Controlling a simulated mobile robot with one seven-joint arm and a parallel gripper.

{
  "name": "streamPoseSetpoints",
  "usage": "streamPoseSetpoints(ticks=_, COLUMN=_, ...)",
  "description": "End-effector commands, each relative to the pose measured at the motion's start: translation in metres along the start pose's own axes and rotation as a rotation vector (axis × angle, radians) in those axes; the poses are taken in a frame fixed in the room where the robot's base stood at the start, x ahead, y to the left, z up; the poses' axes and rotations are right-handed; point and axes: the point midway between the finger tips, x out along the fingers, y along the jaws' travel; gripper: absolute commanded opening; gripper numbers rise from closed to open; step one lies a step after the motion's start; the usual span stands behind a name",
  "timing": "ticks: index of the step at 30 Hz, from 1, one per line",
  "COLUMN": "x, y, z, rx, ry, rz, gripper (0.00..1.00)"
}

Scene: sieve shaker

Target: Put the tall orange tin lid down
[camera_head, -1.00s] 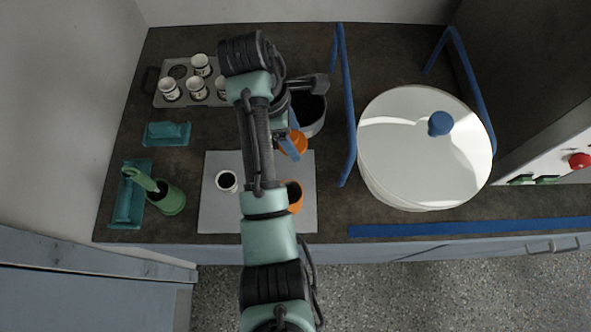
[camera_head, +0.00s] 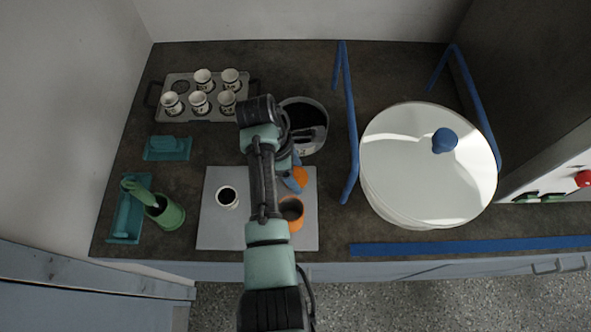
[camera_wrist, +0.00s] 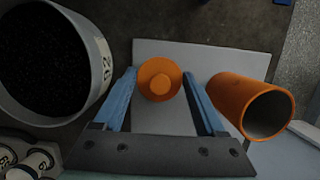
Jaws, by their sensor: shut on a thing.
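The orange tin lid (camera_wrist: 159,80), round with a raised middle, is held between the blue fingers of my gripper (camera_wrist: 160,76). In the head view the lid (camera_head: 300,178) shows partly beside my gripper (camera_head: 291,176), over the grey mat's upper right part. The pale grey mat (camera_head: 222,236) lies under it; I cannot tell whether the lid touches it. The open orange tin (camera_head: 291,213) stands on the mat just in front of the lid, partly behind my arm. In the wrist view the tin (camera_wrist: 238,98) is to the right of the fingers, apart from them.
A small white cup (camera_head: 227,198) with dark contents is on the mat. A pot of black grains (camera_head: 312,146) stands behind the lid. A rack (camera_head: 184,114) of cups, a green mortar (camera_head: 167,212) and a big white-lidded drum (camera_head: 410,180) stand around. The mat's front left is clear.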

Motion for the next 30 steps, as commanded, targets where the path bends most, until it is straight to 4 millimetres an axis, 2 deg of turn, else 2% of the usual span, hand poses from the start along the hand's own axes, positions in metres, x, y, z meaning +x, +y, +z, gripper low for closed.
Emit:
streamPoseSetpoints(ticks=5, x=0.003, y=0.0, z=-0.001, rx=0.0, ry=0.0, rz=0.0, gripper=0.2)
streamPoseSetpoints(ticks=6, x=0.003, y=0.0, z=-0.001, rx=0.0, ry=0.0, rz=0.0, gripper=0.75)
streamPoseSetpoints(ticks=10, x=0.002, y=0.0, z=-0.001, rx=0.0, ry=0.0, rz=0.0, gripper=0.98)
streamPoseSetpoints(ticks=20, x=-0.003, y=0.0, z=0.0, rx=0.0, ry=0.0, rz=0.001, gripper=1.0)
streamPoseSetpoints(ticks=23, x=-0.014, y=0.001, z=0.0, rx=0.0, ry=0.0, rz=0.003, gripper=1.0)
streamPoseSetpoints(ticks=30, x=-0.066, y=0.002, z=0.0, rx=0.001, ry=0.0, rz=0.007, gripper=1.0)
